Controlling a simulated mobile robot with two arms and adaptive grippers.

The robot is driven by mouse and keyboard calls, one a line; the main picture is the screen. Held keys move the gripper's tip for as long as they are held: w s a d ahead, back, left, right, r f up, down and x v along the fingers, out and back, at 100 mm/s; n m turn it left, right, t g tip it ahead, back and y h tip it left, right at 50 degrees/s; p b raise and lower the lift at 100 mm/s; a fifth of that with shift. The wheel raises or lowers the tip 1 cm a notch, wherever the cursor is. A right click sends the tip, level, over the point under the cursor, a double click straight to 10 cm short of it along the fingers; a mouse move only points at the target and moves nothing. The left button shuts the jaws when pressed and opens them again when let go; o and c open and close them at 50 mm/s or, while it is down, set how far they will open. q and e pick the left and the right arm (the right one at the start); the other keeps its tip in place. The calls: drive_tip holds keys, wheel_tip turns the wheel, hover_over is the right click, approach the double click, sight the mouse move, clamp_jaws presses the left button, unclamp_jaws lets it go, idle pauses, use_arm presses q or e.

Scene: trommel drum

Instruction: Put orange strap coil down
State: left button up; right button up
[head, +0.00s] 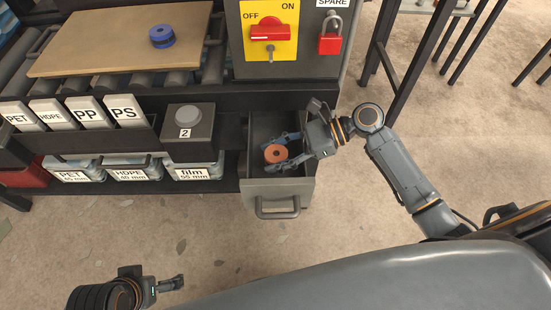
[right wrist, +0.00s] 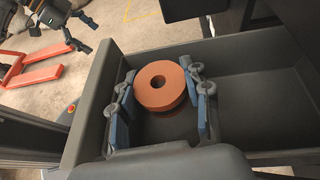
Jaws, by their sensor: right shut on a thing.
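The orange strap coil (head: 275,153) is a thick ring with a centre hole. It is inside the open grey drawer (head: 281,189), and its flat face with the hole shows in the right wrist view (right wrist: 146,84). My right gripper (head: 274,154) is shut on it, with one blue-padded finger on each side, also in the right wrist view (right wrist: 160,92). The coil appears to be just over the drawer floor; whether its underside touches is hidden. My left gripper (head: 172,283) is low at the left, empty, with its fingers apart in the right wrist view (right wrist: 82,31).
The drawer walls stand close around my right gripper. A box marked 2 (head: 188,136) and labelled bins (head: 132,172) are left of the drawer. A blue coil (head: 162,37) lies on a board (head: 110,55). A red switch (head: 270,29) and padlock (head: 330,40) are above.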

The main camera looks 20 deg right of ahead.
drive_tip(key=shift+f, duration=0.65)
use_arm(q)
drive_tip(key=shift+f, duration=0.35)
use_arm(e)
drive_tip(key=shift+r, duration=0.1)
use_arm(q)
drive_tip(key=shift+r, duration=0.1)
drive_tip(key=shift+r+p, duration=0.2)
drive_tip(key=shift+p, duration=0.1)
use_arm(e)
drive_tip(key=shift+f, duration=0.5)
drive_tip(key=shift+f, duration=0.1)
drive_tip(key=o, duration=1.2)
drive_tip(key=shift+f, duration=0.1)
